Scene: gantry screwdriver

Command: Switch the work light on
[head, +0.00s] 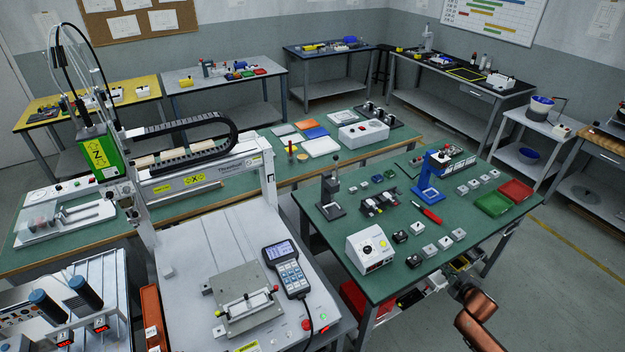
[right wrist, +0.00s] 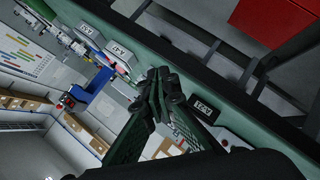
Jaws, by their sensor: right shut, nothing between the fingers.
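I cannot pick out the work light or its switch for certain. My right gripper (head: 404,299) is at the front edge of this bench, partly hard to make out in the head view. In the right wrist view its dark fingers (right wrist: 158,88) are together and empty, in front of the bench edge. My left gripper is not in view.
The green bench (head: 335,228) also carries a red screwdriver (head: 428,213), a blue stand (head: 427,185), and green (head: 493,204) and red (head: 515,191) trays. A red bin (head: 355,297) sits below it. A gantry machine with a handheld keypad (head: 287,270) stands to the left.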

